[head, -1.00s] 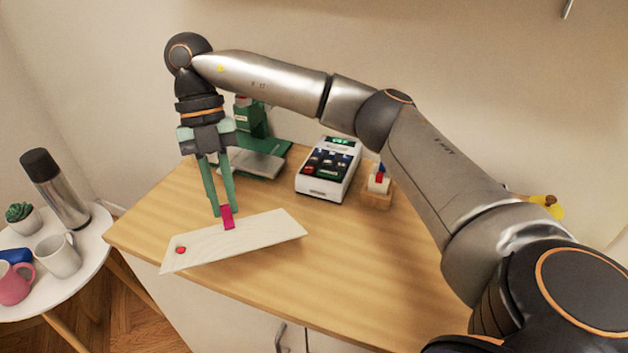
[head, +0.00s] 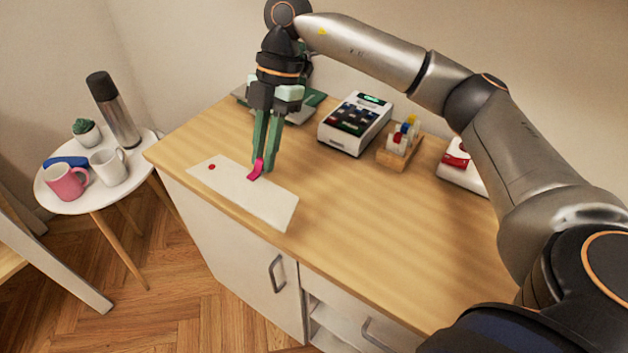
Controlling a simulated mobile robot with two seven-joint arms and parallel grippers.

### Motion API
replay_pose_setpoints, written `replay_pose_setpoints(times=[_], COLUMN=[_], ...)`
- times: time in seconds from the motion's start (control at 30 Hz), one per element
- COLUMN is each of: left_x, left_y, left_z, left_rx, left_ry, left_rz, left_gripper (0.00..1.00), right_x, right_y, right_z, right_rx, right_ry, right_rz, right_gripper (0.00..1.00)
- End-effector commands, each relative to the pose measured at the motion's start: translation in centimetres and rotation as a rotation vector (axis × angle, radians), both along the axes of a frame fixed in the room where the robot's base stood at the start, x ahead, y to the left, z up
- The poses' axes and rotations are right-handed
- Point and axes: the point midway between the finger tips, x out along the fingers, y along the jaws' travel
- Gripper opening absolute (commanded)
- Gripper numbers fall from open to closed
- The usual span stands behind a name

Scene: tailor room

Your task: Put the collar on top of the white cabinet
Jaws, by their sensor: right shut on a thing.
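The collar (head: 235,186) seems to be the long white flat piece with a red dot near its left end and a pink tab (head: 256,170) at its back edge. My right gripper (head: 263,163) points down with its fingers shut on the pink tab. The collar lies level along the front edge of the wooden top of the white cabinet (head: 225,235); I cannot tell whether it touches the top or hangs just above it. My left gripper is out of view.
A card terminal (head: 354,124), a wooden holder with small coloured items (head: 400,148) and a red-and-white box (head: 462,168) stand along the back. A green device (head: 300,110) is behind the gripper. A round table (head: 75,198) with mugs stands left. The top's front right is clear.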

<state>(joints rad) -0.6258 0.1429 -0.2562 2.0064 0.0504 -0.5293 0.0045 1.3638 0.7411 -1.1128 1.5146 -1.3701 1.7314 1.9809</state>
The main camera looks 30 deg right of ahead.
Motion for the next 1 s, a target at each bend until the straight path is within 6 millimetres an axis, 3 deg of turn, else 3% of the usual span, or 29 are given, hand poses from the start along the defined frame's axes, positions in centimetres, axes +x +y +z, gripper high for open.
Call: replay_pose_setpoints(times=[0.2, 0.4, 0.77, 1.0], left_x=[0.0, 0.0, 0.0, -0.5], left_y=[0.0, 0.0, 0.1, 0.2], left_z=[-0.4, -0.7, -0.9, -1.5], left_rx=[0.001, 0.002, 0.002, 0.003], left_ry=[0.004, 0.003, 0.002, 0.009], left_rz=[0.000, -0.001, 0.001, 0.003], left_gripper=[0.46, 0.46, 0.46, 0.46], right_x=[0.8, 1.3, 1.6, 1.7], right_y=[-5.6, -9.1, -11.4, -11.7], right_z=[-2.6, -6.0, -8.7, -12.0], right_rx=[-0.002, -0.001, -0.001, -0.001], right_ry=[0.003, 0.004, 0.001, 0.002], right_rz=[-0.007, -0.002, 0.002, 0.002], right_gripper=[0.00, 0.00, 0.00, 0.00])
